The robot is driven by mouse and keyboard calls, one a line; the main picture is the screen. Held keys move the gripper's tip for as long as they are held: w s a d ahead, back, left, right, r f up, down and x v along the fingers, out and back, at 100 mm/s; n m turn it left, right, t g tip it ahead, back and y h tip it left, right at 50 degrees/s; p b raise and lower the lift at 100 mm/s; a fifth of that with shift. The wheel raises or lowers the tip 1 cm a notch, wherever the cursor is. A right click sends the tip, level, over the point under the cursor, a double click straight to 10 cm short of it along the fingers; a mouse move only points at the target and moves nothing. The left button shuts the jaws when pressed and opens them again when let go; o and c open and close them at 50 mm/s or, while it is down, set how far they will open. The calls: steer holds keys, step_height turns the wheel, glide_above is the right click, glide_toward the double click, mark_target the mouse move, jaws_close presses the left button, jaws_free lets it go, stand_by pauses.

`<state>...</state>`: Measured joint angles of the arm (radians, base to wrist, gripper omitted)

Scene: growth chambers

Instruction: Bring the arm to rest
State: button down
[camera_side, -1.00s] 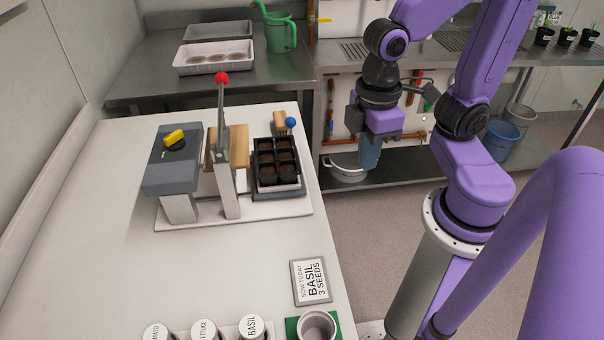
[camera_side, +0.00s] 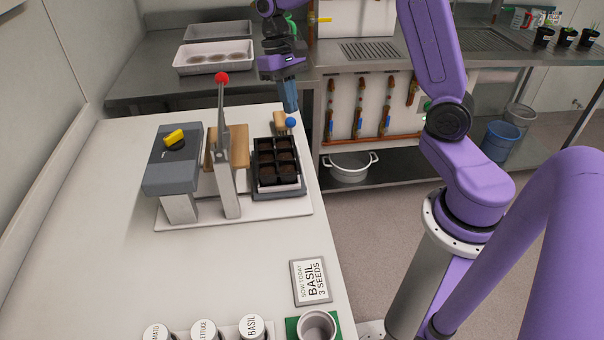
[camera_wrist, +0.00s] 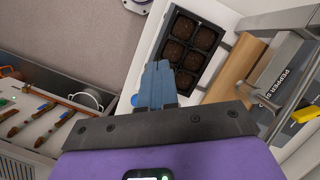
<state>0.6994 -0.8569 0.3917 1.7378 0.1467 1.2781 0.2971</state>
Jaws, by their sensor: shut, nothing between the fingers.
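My gripper (camera_side: 290,108) is shut and empty. In the side view it hangs fingers down near the far right corner of the white table (camera_side: 90,240), above and behind the blue knob (camera_side: 290,122). In the wrist view the closed fingers of my gripper (camera_wrist: 158,70) point toward the black seed tray (camera_wrist: 190,45). The seed tray (camera_side: 277,160) has several soil-filled cells and sits in the grey and white apparatus. I cannot tell the exact height of the fingertips above the table.
A lever with a red ball (camera_side: 222,77) stands upright left of the seed tray. A sign reading BASIL 3 SEEDS (camera_side: 311,282), a grey cup (camera_side: 317,325) and several labelled jars are at the front. A steel bench runs behind.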

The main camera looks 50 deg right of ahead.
steer(key=w+d+f+m+y, duration=0.1)
steer(key=w+d+f+m, duration=0.15)
steer(key=d, duration=0.45)
steer(key=w+d+f+m+y, duration=0.1)
steer(key=w+d+f+m, duration=0.1)
steer(key=w+d+m, duration=0.3)
steer(key=shift+n, duration=0.35)
steer(key=shift+s+d+x, duration=0.15)
steer(key=shift+s+x, duration=0.05)
steer(key=shift+x, duration=1.05)
steer(key=shift+s+d+x, duration=0.15)
steer(key=shift+s+x, duration=0.1)
steer(key=shift+x, duration=1.05)
steer(key=shift+s+d+x, duration=0.15)
steer(key=shift+s+x, duration=0.05)
steer(key=shift+x, duration=1.05)
steer(key=shift+r, duration=0.15)
step_height(320, 180, up, 9)
steer(key=shift+s+d, duration=0.45)
